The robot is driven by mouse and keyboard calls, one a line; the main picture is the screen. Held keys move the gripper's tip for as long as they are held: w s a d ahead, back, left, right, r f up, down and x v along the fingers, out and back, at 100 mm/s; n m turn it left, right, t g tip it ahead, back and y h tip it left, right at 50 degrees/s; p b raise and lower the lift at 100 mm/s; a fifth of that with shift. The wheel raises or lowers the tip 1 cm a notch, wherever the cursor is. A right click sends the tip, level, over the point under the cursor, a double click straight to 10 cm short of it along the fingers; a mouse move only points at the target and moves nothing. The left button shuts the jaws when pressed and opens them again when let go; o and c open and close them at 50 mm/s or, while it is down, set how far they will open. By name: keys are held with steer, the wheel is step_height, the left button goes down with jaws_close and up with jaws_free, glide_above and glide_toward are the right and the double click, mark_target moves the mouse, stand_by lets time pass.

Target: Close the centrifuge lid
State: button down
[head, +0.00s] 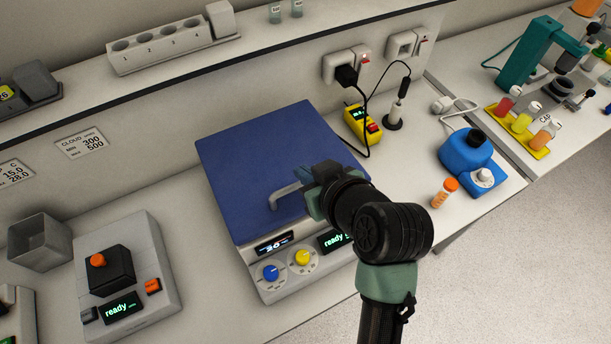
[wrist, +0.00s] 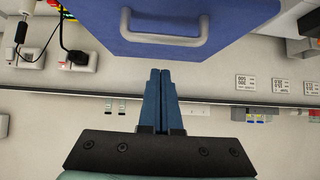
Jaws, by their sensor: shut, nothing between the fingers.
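The centrifuge (head: 262,292) is a grey box with knobs and lit displays on its front. Its blue lid (head: 250,150) looks flat over the body in the head view; whether a small gap remains at the front cannot be told. A grey handle (head: 275,199) stands on the lid near its front edge. In the wrist view the lid (wrist: 240,12) fills the upper middle, with the handle (wrist: 165,40) across it. My gripper (head: 322,176) is over the lid's right side, beside the handle's right end. Its blue fingers (wrist: 160,72) are together and empty, apart from the handle in the wrist view.
A yellow device (head: 362,122) and a black-tipped tool (head: 395,115) stand behind to the right, with cables to the wall sockets (head: 345,67). A blue bottle-shaped device (head: 466,152) and an orange-capped vial (head: 444,193) are at right. A grey button unit (head: 150,255) is at left.

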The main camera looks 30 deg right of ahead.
steer(key=shift+f, duration=1.55)
steer(key=f+b, duration=0.1)
steer(key=s+f+b, duration=0.1)
steer(key=f, duration=0.1)
steer(key=shift+f, duration=0.25)
steer(key=shift+r, duration=0.15)
